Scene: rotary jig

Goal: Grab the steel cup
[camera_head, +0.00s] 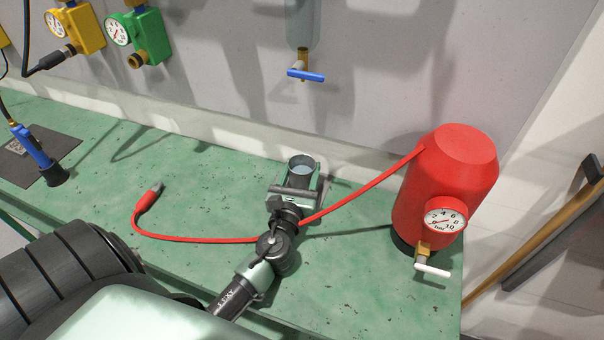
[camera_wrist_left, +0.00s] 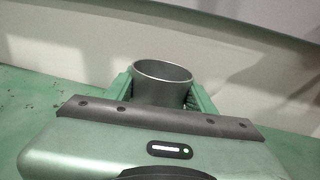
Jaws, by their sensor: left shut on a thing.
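The steel cup (camera_head: 301,163) is a grey open-topped cylinder near the back of the green bench, in the middle of the head view. It also shows upright in the left wrist view (camera_wrist_left: 162,84), with its rim up. My left gripper (camera_head: 303,176) is shut on the cup, with one finger on each side of it. The lower part of the cup is hidden behind the gripper body in both views. I cannot tell whether the cup still touches the bench. My right gripper is not in view.
A red tank (camera_head: 446,178) with a gauge stands at the bench's right end. Its red hose (camera_head: 190,238) runs behind my left arm to the left. A blue-handled tap (camera_head: 305,73) hangs on the wall above. A blue tool (camera_head: 38,155) is at the left on a dark mat.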

